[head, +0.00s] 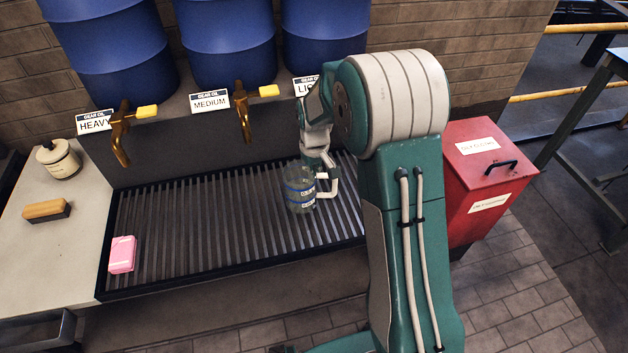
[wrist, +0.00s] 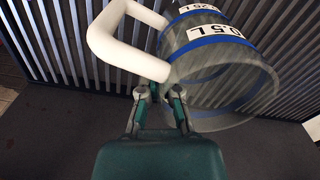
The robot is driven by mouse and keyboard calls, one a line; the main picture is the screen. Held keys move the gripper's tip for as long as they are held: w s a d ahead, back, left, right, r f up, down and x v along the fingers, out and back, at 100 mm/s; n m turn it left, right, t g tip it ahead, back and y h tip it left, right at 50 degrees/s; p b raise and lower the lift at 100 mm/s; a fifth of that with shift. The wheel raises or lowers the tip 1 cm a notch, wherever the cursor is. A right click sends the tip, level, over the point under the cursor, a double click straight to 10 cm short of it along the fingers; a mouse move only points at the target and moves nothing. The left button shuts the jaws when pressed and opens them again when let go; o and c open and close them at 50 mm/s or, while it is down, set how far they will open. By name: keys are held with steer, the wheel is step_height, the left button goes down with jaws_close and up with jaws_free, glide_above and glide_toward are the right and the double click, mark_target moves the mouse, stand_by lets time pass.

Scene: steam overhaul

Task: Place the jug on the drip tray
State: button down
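The clear jug (head: 299,190) has blue bands, white volume labels and a white handle. It is roughly upright over the right part of the slatted drip tray (head: 200,262). I cannot tell whether its base touches the slats. My gripper (head: 319,160) reaches down to the jug's handle side from above. In the wrist view, the fingers of my gripper (wrist: 159,92) are close together at the handle end beside the jug (wrist: 222,75). They appear closed on the handle, though the contact is partly hidden. Dark slats of the tray (wrist: 50,40) show behind.
A pink block (head: 122,254) lies at the tray's left end. Brass taps (head: 120,135) hang beneath blue drums (head: 108,50) behind the tray. A brush (head: 46,210) and a cream pot (head: 58,160) sit on the left counter. A red bin (head: 487,190) stands right.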

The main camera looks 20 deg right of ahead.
steer(key=shift+f, duration=1.5)
steer(key=shift+f, duration=0.1)
steer(key=c, duration=0.8)
jaws_free()
